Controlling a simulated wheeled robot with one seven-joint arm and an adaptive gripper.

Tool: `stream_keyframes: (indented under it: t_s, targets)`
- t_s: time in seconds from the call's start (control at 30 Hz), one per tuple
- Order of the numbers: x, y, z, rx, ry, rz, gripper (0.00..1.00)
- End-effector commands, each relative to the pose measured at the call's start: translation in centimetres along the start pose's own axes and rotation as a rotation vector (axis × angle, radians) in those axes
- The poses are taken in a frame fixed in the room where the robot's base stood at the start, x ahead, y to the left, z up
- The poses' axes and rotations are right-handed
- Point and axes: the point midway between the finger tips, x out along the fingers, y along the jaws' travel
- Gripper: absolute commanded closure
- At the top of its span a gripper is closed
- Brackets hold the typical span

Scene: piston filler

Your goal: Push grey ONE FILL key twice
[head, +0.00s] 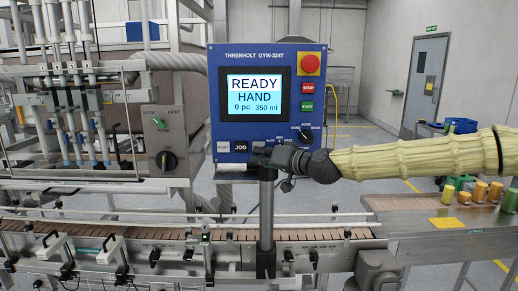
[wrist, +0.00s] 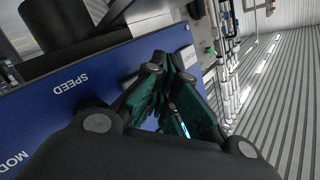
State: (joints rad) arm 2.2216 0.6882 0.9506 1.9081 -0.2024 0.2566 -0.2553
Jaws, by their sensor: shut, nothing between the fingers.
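A blue control panel (head: 218,95) carries a row of keys along its lower edge. A light key (head: 223,147) with a label too small to read is at the left, beside a black JOG key (head: 241,147). My gripper (head: 254,157) is shut and empty, at the panel's lower edge just right of and below JOG. It covers part of the key row there, so I cannot tell for sure which key is ONE FILL. In the wrist view the dark fingers (wrist: 160,64) close in front of the panel, with a pale key (wrist: 186,55) just beyond them. Contact cannot be told.
The screen (head: 255,96) reads READY, HAND, 0 pc, 350 ml. A red emergency knob (head: 310,64), red STOP (head: 308,88), green START (head: 307,106) and a mode switch (head: 306,134) are at the right. A post (head: 266,215) and conveyor (head: 120,238) lie below.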

Motion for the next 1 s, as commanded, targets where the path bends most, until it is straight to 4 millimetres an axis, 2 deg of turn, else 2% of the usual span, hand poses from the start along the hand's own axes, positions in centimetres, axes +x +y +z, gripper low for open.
stream_keyframes:
  t_s: [1.0]
  targets:
    - [0.64,0.37,-0.37,0.0,0.0,0.0,1.0]
